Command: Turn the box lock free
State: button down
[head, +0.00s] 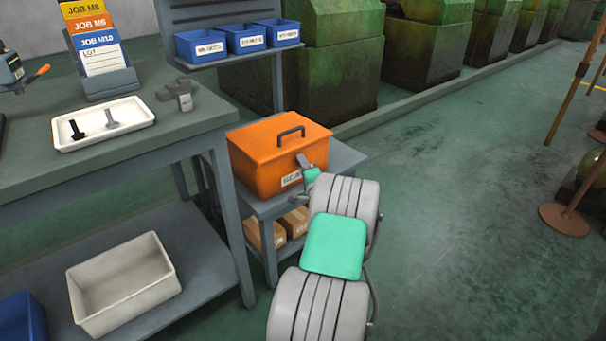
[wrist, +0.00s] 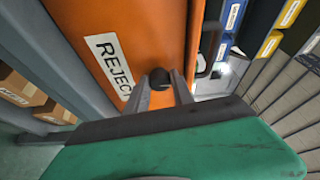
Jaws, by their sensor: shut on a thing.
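The orange box (head: 265,158) with a dark handle on its closed lid stands on a small grey side table. It fills the middle of the wrist view (wrist: 170,30), with a white REJECT label (wrist: 112,66) on its front. The box lock shows as a dark round knob (wrist: 158,77) on that front face, right of the label. My gripper (wrist: 164,94) is shut on the lock, its two grey fingers on either side of the knob. In the head view my gripper (head: 304,164) is at the box's front right, and hides the lock there.
A workbench (head: 170,140) at left bears a white tray (head: 75,139) with two bolts and a card holder. Blue bins (head: 245,38) stand on a shelf behind. Cardboard boxes (head: 265,236) sit below the orange box. Open floor (head: 460,200) lies to the right.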

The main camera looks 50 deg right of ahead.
jog(key=shift+n+b, duration=0.3)
dwell(0.4)
jog(key=c, duration=1.1)
grip_release()
jog(key=p+v, duration=0.1)
jog(key=v, duration=0.6)
jog(key=shift+s+a, duration=0.25)
jog(key=shift+s, duration=0.05)
jog(key=shift+f, duration=0.1)
